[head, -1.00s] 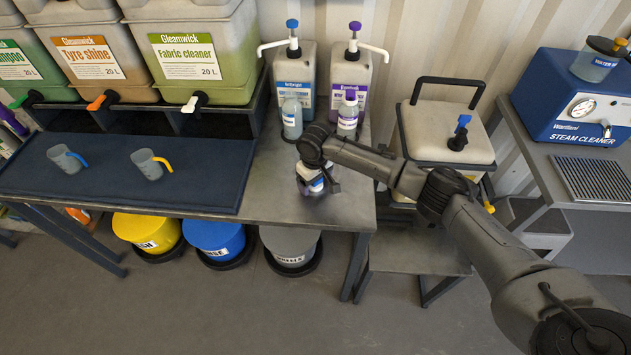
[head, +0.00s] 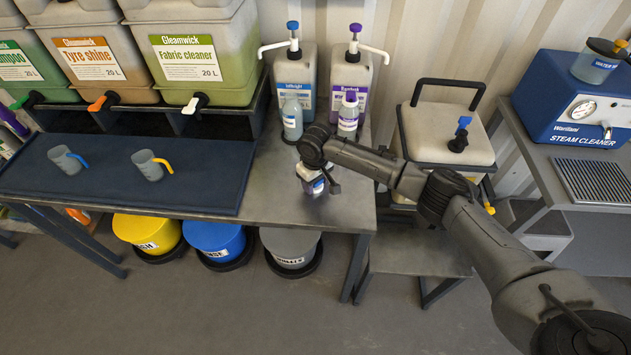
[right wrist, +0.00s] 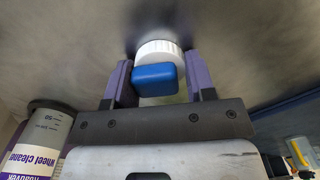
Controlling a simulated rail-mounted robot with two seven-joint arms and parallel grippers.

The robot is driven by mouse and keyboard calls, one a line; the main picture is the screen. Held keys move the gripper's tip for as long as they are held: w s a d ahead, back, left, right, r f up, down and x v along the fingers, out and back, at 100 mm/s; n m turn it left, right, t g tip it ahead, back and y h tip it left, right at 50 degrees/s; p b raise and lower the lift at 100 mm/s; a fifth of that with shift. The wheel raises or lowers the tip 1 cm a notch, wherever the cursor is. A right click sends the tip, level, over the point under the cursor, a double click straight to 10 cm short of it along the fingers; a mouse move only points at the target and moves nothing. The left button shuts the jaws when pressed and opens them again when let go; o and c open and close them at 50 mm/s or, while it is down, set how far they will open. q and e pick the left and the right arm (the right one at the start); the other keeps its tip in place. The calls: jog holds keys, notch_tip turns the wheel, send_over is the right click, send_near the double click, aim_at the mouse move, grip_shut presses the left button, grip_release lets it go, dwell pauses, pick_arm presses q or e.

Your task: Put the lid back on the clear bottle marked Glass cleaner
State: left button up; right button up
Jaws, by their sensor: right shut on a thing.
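My right gripper (head: 318,180) is low over the front right of the grey bench. In the right wrist view, its fingers (right wrist: 163,85) are closed on either side of a white ribbed lid (right wrist: 158,48). A blue block-shaped part (right wrist: 155,77) shows right in front of the lid. My left gripper is not in view.
Behind stand a bottle with a blue label (head: 292,120) and a purple-capped bottle (head: 348,115), before two pump containers (head: 296,85). Two measuring jugs (head: 150,166) stand on the dark mat (head: 205,172) at left. The bench's right edge is close to the gripper.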

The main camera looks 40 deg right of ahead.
jog(key=shift+r, duration=0.55)
notch_tip(320, 180, up, 4)
jog(key=shift+f+p, duration=0.25)
jog(key=shift+p, duration=0.4)
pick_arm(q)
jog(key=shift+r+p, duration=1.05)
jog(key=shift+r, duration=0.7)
pick_arm(e)
jog(key=s+d+r, duration=0.5)
jog(key=s+r, duration=0.1)
jog(key=s, duration=0.4)
jog(key=shift+d+r, duration=0.2)
jog(key=shift+d, duration=0.1)
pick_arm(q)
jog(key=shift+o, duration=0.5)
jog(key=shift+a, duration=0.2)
